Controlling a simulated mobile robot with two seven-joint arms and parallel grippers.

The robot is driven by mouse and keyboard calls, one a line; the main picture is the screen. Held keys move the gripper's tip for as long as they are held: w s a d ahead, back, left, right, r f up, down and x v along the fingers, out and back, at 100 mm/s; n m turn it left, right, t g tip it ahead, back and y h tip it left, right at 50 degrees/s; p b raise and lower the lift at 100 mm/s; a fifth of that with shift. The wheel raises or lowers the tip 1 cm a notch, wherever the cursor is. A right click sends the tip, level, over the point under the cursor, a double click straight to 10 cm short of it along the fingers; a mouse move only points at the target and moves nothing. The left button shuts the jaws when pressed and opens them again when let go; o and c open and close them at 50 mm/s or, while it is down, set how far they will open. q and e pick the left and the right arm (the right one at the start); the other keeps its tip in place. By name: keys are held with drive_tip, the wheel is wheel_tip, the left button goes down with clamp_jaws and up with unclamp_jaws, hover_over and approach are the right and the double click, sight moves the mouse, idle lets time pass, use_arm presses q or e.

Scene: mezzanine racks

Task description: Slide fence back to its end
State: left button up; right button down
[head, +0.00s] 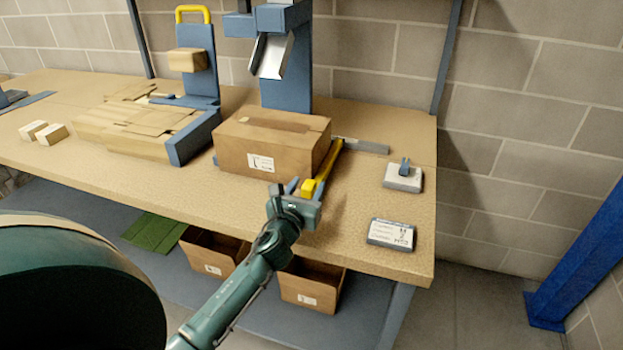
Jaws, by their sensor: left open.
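The fence appears to be the yellow bar (329,163) that runs along the right side of a closed cardboard box (262,146) on the bench. A yellow block (308,189) sits at its near end. A grey metal rail (362,147) shows behind the bar, to its right. My left gripper (298,188) is open at the yellow block, its fingers pointing toward the back of the bench. The fingers partly hide the block, and I cannot tell whether they touch it. My right gripper is not in view.
A blue press-like stand (286,80) rises behind the box. Flat cardboard (135,125) lies to the left. A small device (403,177) and a labelled grey plate (391,234) lie on the right. Open boxes (312,285) stand below. The bench front (160,180) is clear.

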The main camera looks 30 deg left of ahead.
sight(311, 181)
use_arm(q)
drive_tip(key=shift+x, duration=1.8)
drive_tip(key=shift+c, duration=0.6)
clamp_jaws()
